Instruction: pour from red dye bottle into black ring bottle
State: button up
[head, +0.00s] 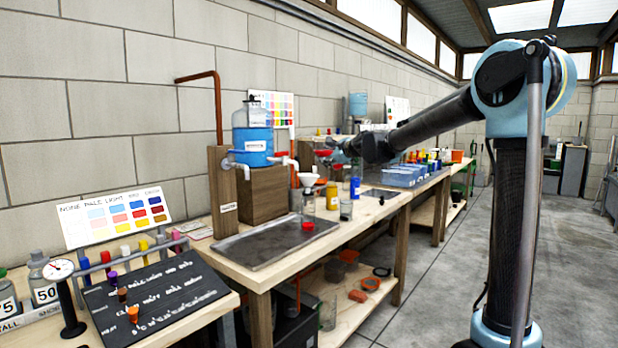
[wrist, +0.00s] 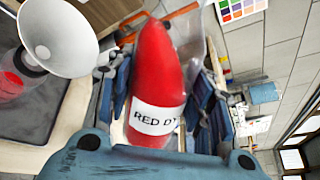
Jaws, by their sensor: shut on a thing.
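My gripper (head: 340,149) is shut on the red dye bottle (wrist: 156,75). In the wrist view the bottle lies between the two blue fingers, its white label reading "RED D" with the rest hidden. In the head view the bottle (head: 323,153) is a small red shape at the end of my arm, raised above the bench and seemingly tilted. A white funnel (head: 309,180) is below and left of it; it also shows in the wrist view (wrist: 62,35). Under the funnel is a clear vessel with red at its bottom (head: 308,226).
A dark tray (head: 265,250) lies on the wooden bench. A yellow bottle (head: 333,196) and a clear jar (head: 346,210) stand right of the funnel. A blue-banded water tank (head: 252,140) with taps stands behind. A black board (head: 155,295) lies at the front left.

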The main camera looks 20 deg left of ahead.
jog(key=shift+w+d+f+n+p, duration=0.1)
jog(key=shift+f+n+p, duration=0.15)
jog(key=shift+n+p, duration=0.1)
dwell(0.7)
jog(key=shift+w+d+n+t+h+p, duration=0.2)
jog(key=shift+n+h+p, duration=0.15)
jog(key=shift+n+p, duration=0.4)
jog(key=shift+w+d+n+t+h+p, duration=0.15)
jog(key=shift+n+h+p, duration=0.3)
jog(key=shift+p, duration=0.5)
dwell(3.3)
jog(key=shift+d+f+n, duration=0.2)
jog(key=shift+f+n, duration=0.25)
jog(key=shift+f, duration=0.05)
dwell(1.3)
